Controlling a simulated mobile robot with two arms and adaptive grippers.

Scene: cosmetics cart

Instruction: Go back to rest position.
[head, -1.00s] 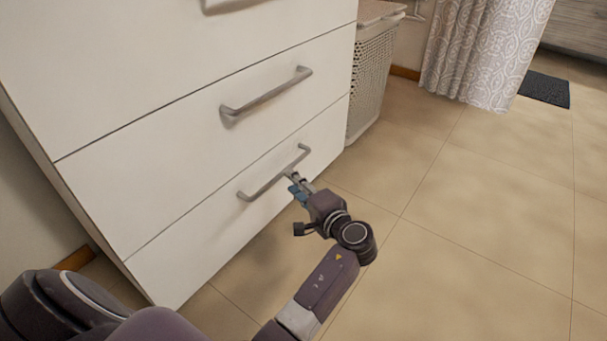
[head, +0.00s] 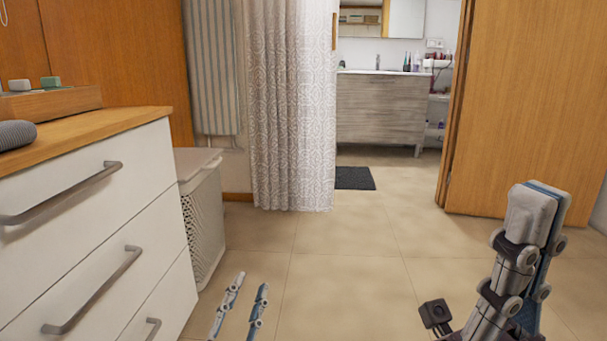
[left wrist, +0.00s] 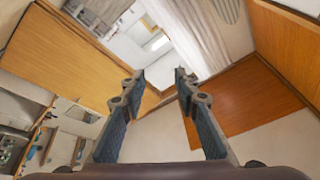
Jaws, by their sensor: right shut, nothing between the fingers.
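My left gripper (head: 252,281) shows at the bottom of the head view, in front of the floor and to the right of the white drawer unit (head: 165,210). Its two fingers are apart with nothing between them. The left wrist view also shows this gripper (left wrist: 160,73) open and empty, its fingers pointing up in the picture. My right gripper (head: 536,200) stands upright at the lower right of the head view. Its fingers are together and hold nothing. Both grippers are clear of the drawer handles.
A light laundry basket (head: 203,215) stands beside the drawers. A patterned curtain (head: 290,110) hangs behind it. A wooden door (head: 520,100) is at the right. Open tiled floor (head: 345,260) leads to a dark mat (head: 354,178) and a grey vanity (head: 380,110).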

